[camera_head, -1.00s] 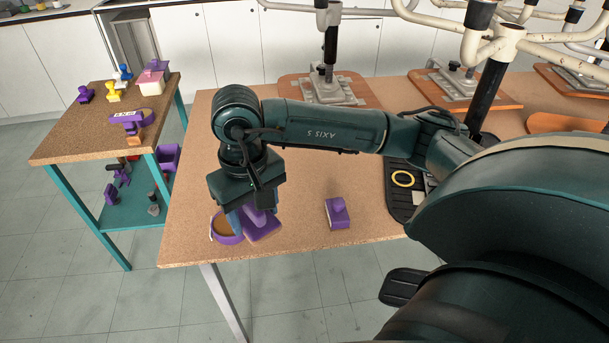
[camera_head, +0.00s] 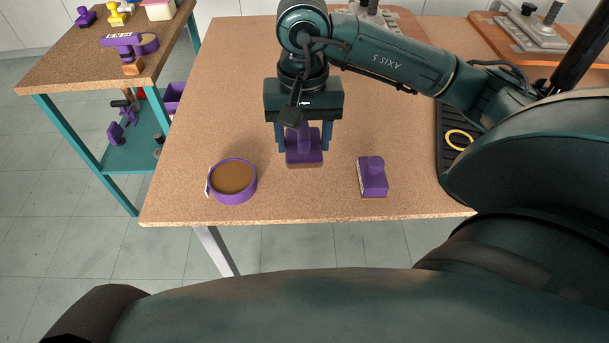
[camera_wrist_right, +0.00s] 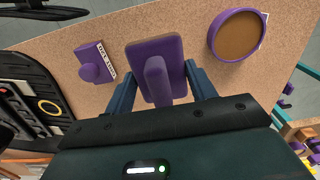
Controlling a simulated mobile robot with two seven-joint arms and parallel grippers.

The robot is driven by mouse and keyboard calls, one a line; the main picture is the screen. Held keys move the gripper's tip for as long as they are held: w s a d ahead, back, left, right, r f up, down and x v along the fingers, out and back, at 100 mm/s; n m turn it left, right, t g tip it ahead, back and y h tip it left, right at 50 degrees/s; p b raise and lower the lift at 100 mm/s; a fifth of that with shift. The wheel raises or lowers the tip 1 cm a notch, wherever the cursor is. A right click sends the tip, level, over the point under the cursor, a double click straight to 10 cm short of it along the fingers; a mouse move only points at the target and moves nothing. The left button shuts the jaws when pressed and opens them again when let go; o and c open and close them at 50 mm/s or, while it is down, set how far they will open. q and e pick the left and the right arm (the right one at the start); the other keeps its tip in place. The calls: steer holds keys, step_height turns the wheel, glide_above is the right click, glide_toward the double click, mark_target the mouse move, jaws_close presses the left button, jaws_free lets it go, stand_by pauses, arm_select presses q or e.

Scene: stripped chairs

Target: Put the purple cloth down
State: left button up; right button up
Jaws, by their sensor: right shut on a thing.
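I see no purple cloth; the thing in my right gripper (camera_head: 303,143) looks like a purple block with an upright handle (camera_head: 304,158). The gripper is shut on its handle, one blue finger on each side, pointing down over the table. In the right wrist view, the purple block (camera_wrist_right: 172,48) shows between the fingers. I cannot tell whether its base touches the table. A round purple tin with a brown inside (camera_head: 232,180) stands to its left. A smaller purple stamp with a white label strip (camera_head: 374,178) stands to its right. My left gripper is out of view.
The cork-brown table (camera_head: 200,125) is clear around the held block, and its front edge is close below the tin. A side table (camera_head: 75,72) at the left holds more stamps. A black tray with a yellow ring (camera_head: 459,140) lies at the right.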

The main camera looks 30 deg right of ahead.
steer(key=shift+w+d+f, duration=0.1)
steer(key=shift+d+f, duration=0.1)
steer(key=shift+f, duration=0.2)
step_height(320, 180, down, 9)
steer(key=shift+r, duration=0.1)
steer(key=shift+f, duration=0.35)
steer(key=shift+f+b, duration=0.25)
steer(key=shift+b, duration=0.2)
steer(key=o, duration=0.9)
steer(key=shift+r, duration=0.1)
step_height(320, 180, up, 12)
steer(key=shift+r+p, duration=0.2)
steer(key=shift+p, duration=0.25)
